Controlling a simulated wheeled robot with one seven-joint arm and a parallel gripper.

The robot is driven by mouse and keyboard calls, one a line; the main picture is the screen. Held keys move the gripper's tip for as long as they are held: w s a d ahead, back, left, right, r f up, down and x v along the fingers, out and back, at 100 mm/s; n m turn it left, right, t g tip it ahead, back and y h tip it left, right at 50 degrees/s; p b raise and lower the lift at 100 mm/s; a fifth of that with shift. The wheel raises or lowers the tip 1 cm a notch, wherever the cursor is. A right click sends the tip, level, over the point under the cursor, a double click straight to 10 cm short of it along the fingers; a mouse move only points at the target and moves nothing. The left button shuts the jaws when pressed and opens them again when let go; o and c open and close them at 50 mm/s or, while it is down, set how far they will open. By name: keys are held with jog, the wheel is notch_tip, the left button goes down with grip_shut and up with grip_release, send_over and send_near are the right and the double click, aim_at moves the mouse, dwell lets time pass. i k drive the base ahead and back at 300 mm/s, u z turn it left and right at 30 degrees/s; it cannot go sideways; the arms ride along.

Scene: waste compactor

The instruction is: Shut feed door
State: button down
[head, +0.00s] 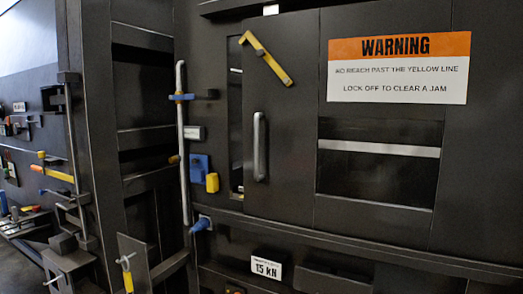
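The feed door (285,120) seems to be the dark flat panel near the middle of the head view, with a vertical grey bar handle (260,147) near its left edge. A narrow dark gap (236,115) shows along the panel's left side, so it looks slightly open there. A yellow latch bar (266,60) lies slanted across the panel's upper part, its upper end near the left edge. My gripper is not in view, and nothing is seen touching the handle.
Left of the gap are a tall grey rod (182,145), a blue block (200,168) and a yellow block (212,183). A ledge (380,246) runs below.

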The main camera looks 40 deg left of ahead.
aim_at(476, 214)
jog(key=u, duration=1.1)
jog(key=i, duration=1.6)
jog(key=z, duration=0.65)
